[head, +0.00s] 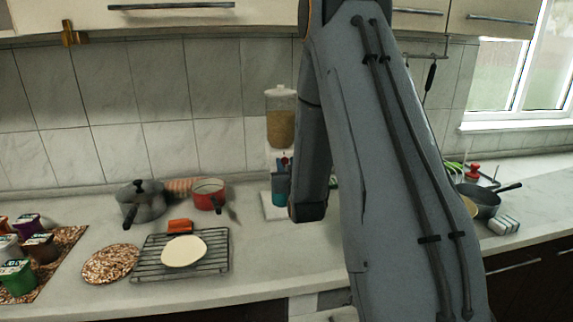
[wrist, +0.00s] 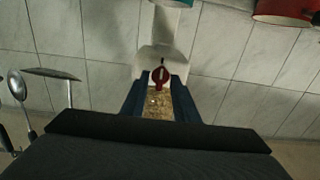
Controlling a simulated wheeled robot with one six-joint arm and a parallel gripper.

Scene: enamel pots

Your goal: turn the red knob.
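The red knob (wrist: 160,76) sits on the front of a dispenser (wrist: 158,104) filled with tan grains. In the wrist view, which looks upside down, my gripper (wrist: 158,87) is open, with one dark blue finger on each side of the knob. I see gaps beside the knob and cannot tell any contact. In the head view the dispenser (head: 281,125) stands by the tiled wall, and the knob (head: 285,160) shows small beside my arm. A teal cup (head: 279,188) is under the dispenser; my arm hides most of my gripper there.
A red pot (head: 209,196), a grey lidded pot (head: 141,202) and a wire rack (head: 182,256) with a pale disc stand to the left. A dark pan (head: 482,200) is on the right. Hanging utensils (wrist: 18,88) show in the wrist view. The counter before the dispenser is fairly clear.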

